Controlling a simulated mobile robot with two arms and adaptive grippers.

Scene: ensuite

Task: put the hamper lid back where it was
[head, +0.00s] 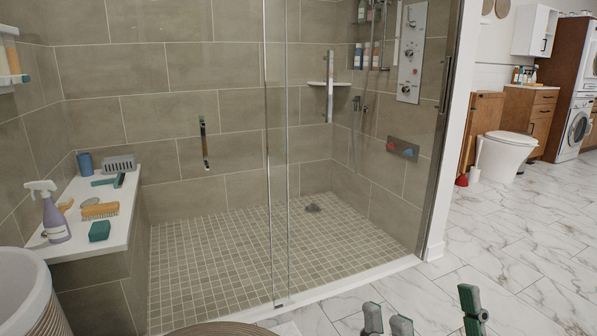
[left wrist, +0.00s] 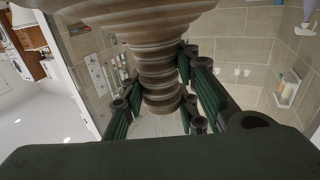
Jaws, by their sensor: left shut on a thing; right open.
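The hamper lid (head: 232,328) is a tan, ringed disc, cut off by the bottom edge of the head view. In the left wrist view the lid (left wrist: 130,14) fills the top, with its ribbed knob (left wrist: 160,62) narrowing downward. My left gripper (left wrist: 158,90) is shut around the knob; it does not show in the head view. The hamper (head: 44,312) stands at the lower left, partly out of frame, with a white rim and striped side. Its top appears uncovered, left of and apart from the lid. My right gripper (head: 424,310) is open and empty at the lower right.
A white-topped bench (head: 72,240) behind the hamper holds a spray bottle (head: 55,215), brushes and a sponge (head: 99,231). A glass shower panel (head: 277,180) stands ahead. Marble floor (head: 500,255) is clear at right, before the toilet (head: 505,155).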

